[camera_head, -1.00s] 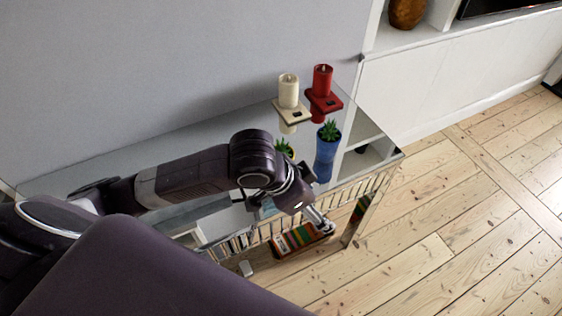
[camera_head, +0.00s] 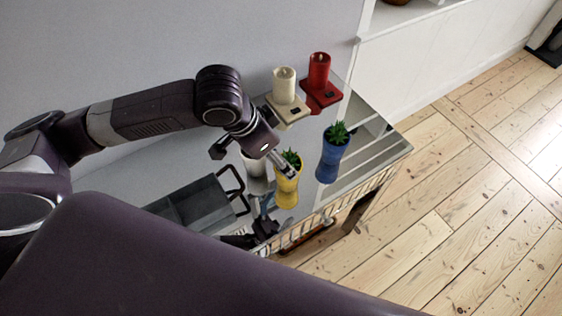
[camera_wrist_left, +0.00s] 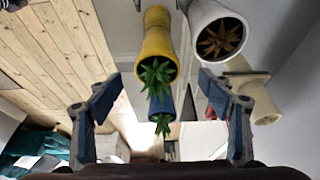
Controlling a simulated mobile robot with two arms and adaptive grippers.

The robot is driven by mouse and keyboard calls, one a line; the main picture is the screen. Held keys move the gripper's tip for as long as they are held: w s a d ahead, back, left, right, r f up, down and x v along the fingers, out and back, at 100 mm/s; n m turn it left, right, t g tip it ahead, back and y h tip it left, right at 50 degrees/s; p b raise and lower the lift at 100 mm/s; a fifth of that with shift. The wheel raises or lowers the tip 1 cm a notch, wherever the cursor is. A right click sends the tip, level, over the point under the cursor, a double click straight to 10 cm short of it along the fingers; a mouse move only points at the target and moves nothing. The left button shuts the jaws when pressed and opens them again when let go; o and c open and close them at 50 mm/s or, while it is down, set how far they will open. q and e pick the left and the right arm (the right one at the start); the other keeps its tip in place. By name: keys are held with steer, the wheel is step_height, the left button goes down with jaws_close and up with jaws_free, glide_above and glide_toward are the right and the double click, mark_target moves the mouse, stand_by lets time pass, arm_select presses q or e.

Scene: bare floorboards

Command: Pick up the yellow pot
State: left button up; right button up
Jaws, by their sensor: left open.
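The yellow pot (camera_head: 286,192), with a spiky green plant, stands on the glass-topped table between a white pot (camera_head: 254,165) and a blue pot (camera_head: 327,162). My left gripper (camera_head: 252,159) is open and empty above the table, close to the yellow pot, partly covering it. In the left wrist view the yellow pot (camera_wrist_left: 157,42) is ahead of the spread fingers (camera_wrist_left: 160,95), near the top. The white pot (camera_wrist_left: 214,22) is to its right and the blue pot (camera_wrist_left: 162,106) partly behind its plant. Part of my right gripper (camera_head: 262,226) shows at the table's front edge.
A grey handled tray (camera_head: 190,208) lies left of the pots. A cream candle (camera_head: 284,86) and a red candle (camera_head: 319,72) stand on holders behind them, near the wall. Open floorboards (camera_head: 455,205) lie to the right.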

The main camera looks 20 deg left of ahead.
mark_target(294, 159)
arm_select(q)
steer(key=x, duration=0.3)
steer(key=shift+s+d, duration=0.2)
steer(key=shift+d, duration=0.1)
steer(key=x, duration=0.3)
steer(key=shift+w+f, duration=0.15)
steer(key=shift+f, duration=0.15)
steer(key=shift+w+f, duration=0.1)
steer(key=shift+f, duration=0.15)
steer(key=shift+d, duration=0.1)
steer(key=shift+c, duration=0.4)
steer(key=c, duration=1.5)
steer(key=shift+c, duration=0.5)
arm_select(e)
steer(key=shift+s+d+r, duration=0.15)
steer(key=shift+s+d, duration=0.55)
steer(key=shift+d, duration=0.2)
arm_select(q)
steer(key=shift+w, duration=0.1)
